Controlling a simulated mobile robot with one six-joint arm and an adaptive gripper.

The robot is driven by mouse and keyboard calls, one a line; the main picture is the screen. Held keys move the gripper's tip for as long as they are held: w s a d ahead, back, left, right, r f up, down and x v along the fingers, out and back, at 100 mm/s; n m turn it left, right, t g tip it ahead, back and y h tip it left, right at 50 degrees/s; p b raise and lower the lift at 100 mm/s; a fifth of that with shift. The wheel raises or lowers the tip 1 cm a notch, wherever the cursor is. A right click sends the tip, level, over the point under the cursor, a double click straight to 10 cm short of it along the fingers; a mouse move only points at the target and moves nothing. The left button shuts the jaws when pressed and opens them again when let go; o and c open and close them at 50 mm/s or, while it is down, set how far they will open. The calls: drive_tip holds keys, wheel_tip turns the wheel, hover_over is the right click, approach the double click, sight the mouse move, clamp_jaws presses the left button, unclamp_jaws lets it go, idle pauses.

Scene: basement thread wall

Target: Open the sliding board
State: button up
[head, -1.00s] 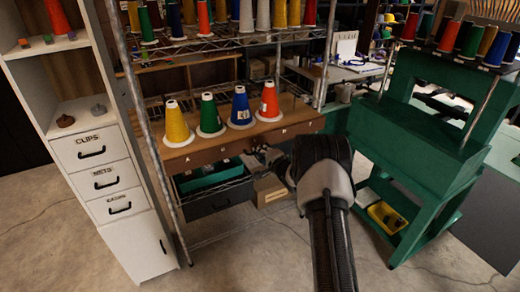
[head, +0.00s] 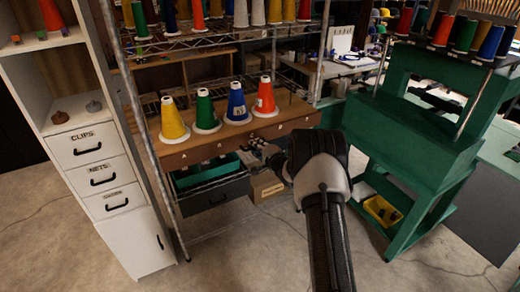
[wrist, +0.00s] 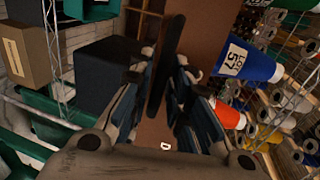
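The sliding board (head: 215,148) is the brown wooden shelf board under the cones in the head view. Its brown face also shows in the wrist view (wrist: 150,133), with a small letter D tag. My gripper (head: 262,156) is at the board's front, near its middle right. In the wrist view my gripper (wrist: 166,72) has one finger on each side of a dark bar (wrist: 167,50). The bar looks like a handle on the board. I cannot tell whether the fingers press on it. Yellow, green, blue and orange-red cones stand on the board.
A black drawer (head: 212,197) and a green bin (head: 207,170) sit below the board. A cardboard box (head: 267,188) is beside them. A white cabinet (head: 120,190) stands left, a green machine stand (head: 405,145) right. The concrete floor in front is clear.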

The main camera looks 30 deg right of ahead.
drive_tip(key=v, duration=1.2)
drive_tip(key=shift+w+r, duration=0.1)
drive_tip(key=s+a+r+n+g+h, duration=0.2)
drive_tip(key=s+a+r+n, duration=0.2)
drive_tip(key=r, duration=0.4)
drive_tip(key=s+a+r+n+g+h, duration=0.1)
drive_tip(key=s+a+r+n+g, duration=0.3)
drive_tip(key=r, duration=0.4)
drive_tip(key=s+a+n+g, duration=0.1)
drive_tip(key=s+a+n, duration=0.2)
drive_tip(key=s, duration=0.8)
drive_tip(key=s+a+n+g+y, duration=0.1)
drive_tip(key=s+a+n+g, duration=0.1)
drive_tip(key=s+a, duration=0.5)
drive_tip(key=s+a+n+g+y, duration=0.1)
drive_tip(key=s+a+n, duration=0.3)
drive_tip(key=s, duration=1)
drive_tip(key=shift+s+a+r+n+g, duration=0.3)
drive_tip(key=shift+a+g, duration=0.2)
drive_tip(key=shift+a, duration=0.3)
drive_tip(key=shift+o, duration=0.3)
